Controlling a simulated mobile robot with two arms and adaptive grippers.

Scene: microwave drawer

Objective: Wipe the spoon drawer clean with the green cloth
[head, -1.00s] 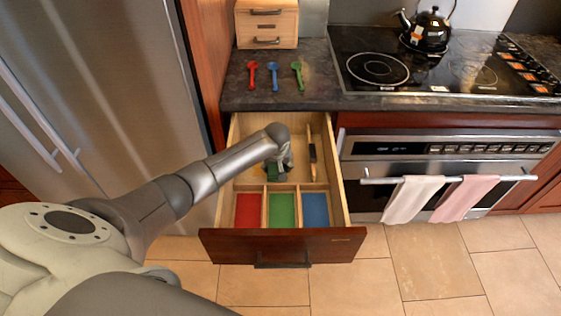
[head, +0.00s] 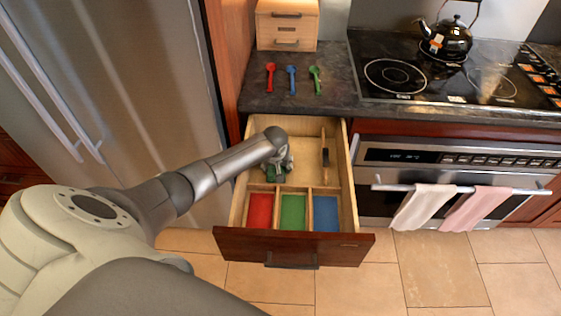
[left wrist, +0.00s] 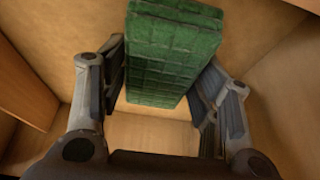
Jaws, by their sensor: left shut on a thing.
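The spoon drawer (head: 344,205) stands pulled open below the counter, with an open wooden rear part and red, green and blue compartments at the front. My left gripper (head: 280,170) is down inside the rear part, towards its left side. In the left wrist view my left gripper (left wrist: 160,95) is shut on the green cloth (left wrist: 172,52), a folded block with a grid pattern between the fingers. In the head view the cloth is mostly hidden by the gripper. Whether the cloth touches the drawer floor is hard to tell. My right gripper is not in view.
Red (head: 270,77), blue (head: 291,80) and green (head: 315,79) spoons lie on the counter. A slim brown object (head: 325,157) is at the drawer's right divider. A kettle (head: 446,40) stands on the stove; towels hang on the oven handle. A steel fridge (head: 130,80) is at left.

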